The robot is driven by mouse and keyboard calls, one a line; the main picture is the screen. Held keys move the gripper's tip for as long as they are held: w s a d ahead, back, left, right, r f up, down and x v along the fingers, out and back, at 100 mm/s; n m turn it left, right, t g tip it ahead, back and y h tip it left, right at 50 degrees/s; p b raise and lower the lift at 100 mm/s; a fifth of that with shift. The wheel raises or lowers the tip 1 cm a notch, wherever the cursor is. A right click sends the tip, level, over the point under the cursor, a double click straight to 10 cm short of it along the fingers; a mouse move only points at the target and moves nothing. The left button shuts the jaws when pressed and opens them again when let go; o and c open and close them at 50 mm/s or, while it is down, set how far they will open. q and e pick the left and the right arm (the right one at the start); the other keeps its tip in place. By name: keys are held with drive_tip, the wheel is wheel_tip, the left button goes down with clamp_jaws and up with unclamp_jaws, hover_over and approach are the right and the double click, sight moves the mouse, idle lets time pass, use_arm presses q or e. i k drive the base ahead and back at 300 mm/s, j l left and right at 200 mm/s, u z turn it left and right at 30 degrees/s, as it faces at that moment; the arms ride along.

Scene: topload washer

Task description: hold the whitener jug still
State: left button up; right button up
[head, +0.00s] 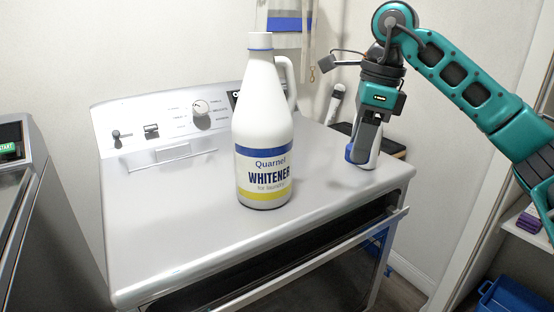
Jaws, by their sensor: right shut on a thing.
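The whitener jug (263,135) is white with a blue, white and yellow label and a white cap. It stands upright on the white machine top (170,230), with its handle on the right side. My right gripper (366,140) is to the right of the jug, clearly apart from it. It points down and is shut on a small white-and-blue container (362,155) at the right part of the machine top. The gripper hides much of that container, and I cannot tell whether it touches the surface. My left gripper is not in view.
The machine's control panel (165,128) is behind the jug. Its front door (310,262) hangs partly open. Another appliance (25,200) stands at the left. A white bottle-like thing (335,103) is behind my right gripper. The machine top left of the jug is clear.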

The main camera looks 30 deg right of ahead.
sight(262, 123)
drive_tip(key=k+z, duration=0.15)
drive_tip(key=z, duration=0.25)
drive_tip(key=k+z, duration=0.15)
drive_tip(key=z, duration=0.25)
